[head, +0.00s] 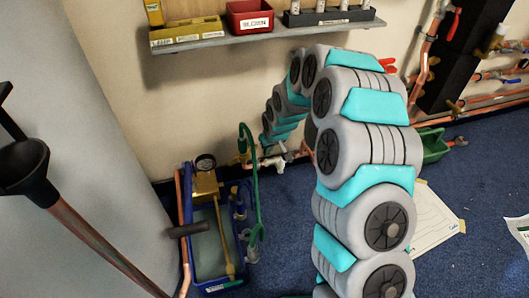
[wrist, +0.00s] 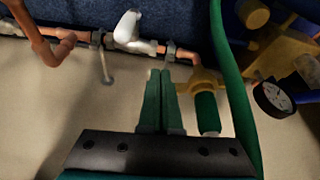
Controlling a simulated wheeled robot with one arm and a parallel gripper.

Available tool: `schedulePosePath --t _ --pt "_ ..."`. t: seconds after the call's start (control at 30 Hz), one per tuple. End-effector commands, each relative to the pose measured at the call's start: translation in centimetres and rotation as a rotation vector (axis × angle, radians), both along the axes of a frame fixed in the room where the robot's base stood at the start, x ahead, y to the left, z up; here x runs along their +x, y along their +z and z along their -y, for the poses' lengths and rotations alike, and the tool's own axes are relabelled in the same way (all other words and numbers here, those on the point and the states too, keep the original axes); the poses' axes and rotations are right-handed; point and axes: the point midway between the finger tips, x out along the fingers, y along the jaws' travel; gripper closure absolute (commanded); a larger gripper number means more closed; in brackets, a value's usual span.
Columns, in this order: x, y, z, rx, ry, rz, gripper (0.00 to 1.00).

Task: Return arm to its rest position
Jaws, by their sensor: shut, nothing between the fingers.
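My arm arches up from the lower right of the head view and bends down toward the wall at the low copper pipe (head: 293,156). Its end is small and partly lost among the fittings there. In the wrist view my gripper (wrist: 159,72) has its two green fingers together with nothing between them. The fingertips point at the copper pipe (wrist: 187,55) and appear close to it; I cannot tell whether they touch. A brass valve with a green grip (wrist: 207,112) is just right of the fingers.
A blue crate (head: 214,286) holds a brass pump with a gauge (head: 205,162). A green hose (head: 258,200) loops between crate and pipe. A shelf (head: 260,33) with bins hangs above. A green container (head: 433,145) and papers (head: 432,220) lie right of my arm.

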Motion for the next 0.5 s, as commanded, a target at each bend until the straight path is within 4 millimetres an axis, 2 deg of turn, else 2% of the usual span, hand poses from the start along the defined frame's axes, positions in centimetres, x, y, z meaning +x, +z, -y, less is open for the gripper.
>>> schedulePosePath --t 0.23,0.5 --pt "-1.3 4.2 1.1 0.001 -0.002 0.001 1.00" --pt "-2.3 7.1 1.9 0.000 -0.002 -0.003 1.00"
